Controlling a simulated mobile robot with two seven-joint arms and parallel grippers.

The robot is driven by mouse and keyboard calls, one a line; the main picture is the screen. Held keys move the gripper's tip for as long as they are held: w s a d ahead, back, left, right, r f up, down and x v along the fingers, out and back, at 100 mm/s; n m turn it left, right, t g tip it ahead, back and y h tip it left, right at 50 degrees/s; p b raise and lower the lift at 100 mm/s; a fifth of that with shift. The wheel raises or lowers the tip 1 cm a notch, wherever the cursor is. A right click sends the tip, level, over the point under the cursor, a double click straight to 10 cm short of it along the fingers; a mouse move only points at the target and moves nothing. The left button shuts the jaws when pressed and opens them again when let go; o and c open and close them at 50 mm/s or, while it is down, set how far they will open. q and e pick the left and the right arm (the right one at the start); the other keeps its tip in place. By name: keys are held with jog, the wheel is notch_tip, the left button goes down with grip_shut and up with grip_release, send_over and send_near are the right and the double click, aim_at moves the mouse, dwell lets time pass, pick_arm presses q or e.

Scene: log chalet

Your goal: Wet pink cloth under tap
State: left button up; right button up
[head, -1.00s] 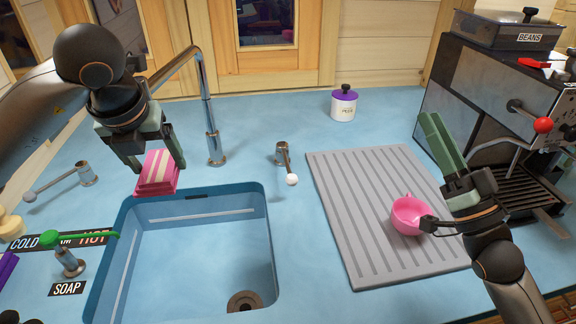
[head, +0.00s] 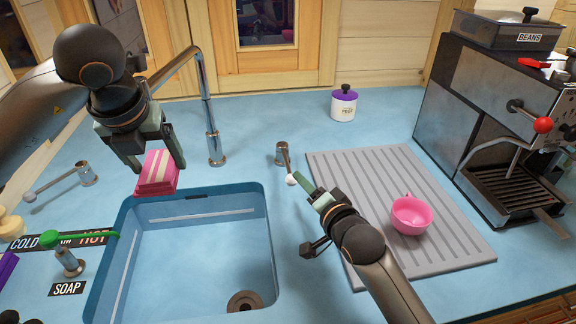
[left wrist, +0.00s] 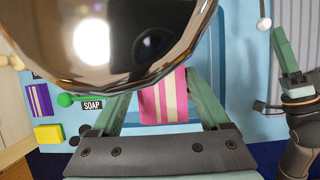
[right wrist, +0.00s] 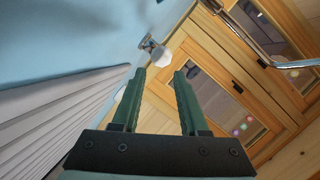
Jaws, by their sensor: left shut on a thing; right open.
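The pink cloth (head: 157,172), with cream stripes, is shut in my left gripper (head: 152,162) at the back-left edge of the sink. It also shows between the fingers in the left wrist view (left wrist: 164,100). The chrome tap (head: 212,132) curves up from behind the sink, its spout end hidden behind my left gripper. The right tap lever (head: 287,160) ends in a white ball. My right gripper (head: 302,178) is open and close to that ball. In the right wrist view the white ball (right wrist: 163,57) shows just beyond the gap between the fingertips. No water shows.
The blue sink (head: 190,195) is empty. A second lever (head: 60,182) stands at left, near a soap pump (head: 72,262). A pink cup (head: 410,214) sits on the grey drainer (head: 350,200). A purple-lidded jar (head: 344,106) is behind; a coffee machine (head: 490,110) fills the right.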

aim_at(288, 164)
jog(key=shift+x, duration=5.4)
jog(key=shift+r, duration=0.1)
jog(key=shift+c, duration=0.3)
grip_shut()
